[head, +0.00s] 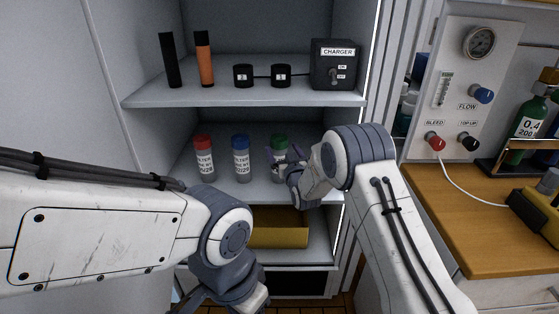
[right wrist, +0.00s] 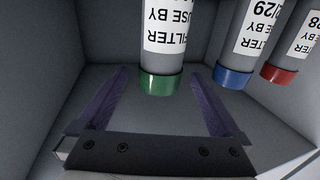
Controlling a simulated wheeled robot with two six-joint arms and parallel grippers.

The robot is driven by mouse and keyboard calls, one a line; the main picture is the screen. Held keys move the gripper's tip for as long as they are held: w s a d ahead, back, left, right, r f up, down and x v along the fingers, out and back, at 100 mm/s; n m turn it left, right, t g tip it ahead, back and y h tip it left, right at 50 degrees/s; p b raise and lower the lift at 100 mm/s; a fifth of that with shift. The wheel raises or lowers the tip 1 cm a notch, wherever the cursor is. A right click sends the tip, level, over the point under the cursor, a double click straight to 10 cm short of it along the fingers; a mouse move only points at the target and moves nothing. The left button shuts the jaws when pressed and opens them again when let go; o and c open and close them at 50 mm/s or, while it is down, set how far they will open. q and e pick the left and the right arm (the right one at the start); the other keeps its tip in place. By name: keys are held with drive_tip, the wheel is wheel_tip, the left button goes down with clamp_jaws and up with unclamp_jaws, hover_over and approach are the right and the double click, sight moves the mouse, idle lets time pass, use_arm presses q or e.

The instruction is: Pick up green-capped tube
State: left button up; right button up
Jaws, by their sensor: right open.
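The green-capped tube (head: 280,142) stands upright on the middle shelf, a clear tube with a white label. It is partly hidden behind my right gripper (head: 284,163). In the right wrist view, which shows the tubes upside down, the green cap (right wrist: 160,83) appears between the two spread fingers of my right gripper (right wrist: 161,85). The fingers are open, with visible gaps on both sides of the cap. My left gripper (head: 228,300) is low at the bottom of the head view, partly cut off, and its jaws cannot be made out.
A blue-capped tube (head: 240,160) and a red-capped tube (head: 205,160) stand left of the green one. The upper shelf (head: 215,96) holds a charger box (head: 334,65), two black cylinders and two upright sticks. A yellow bin (head: 280,236) sits below. The cabinet's right wall is close to my right arm.

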drive_tip(key=shift+x, duration=2.15)
drive_tip(key=shift+r, duration=0.1)
drive_tip(key=shift+r, duration=0.1)
clamp_jaws()
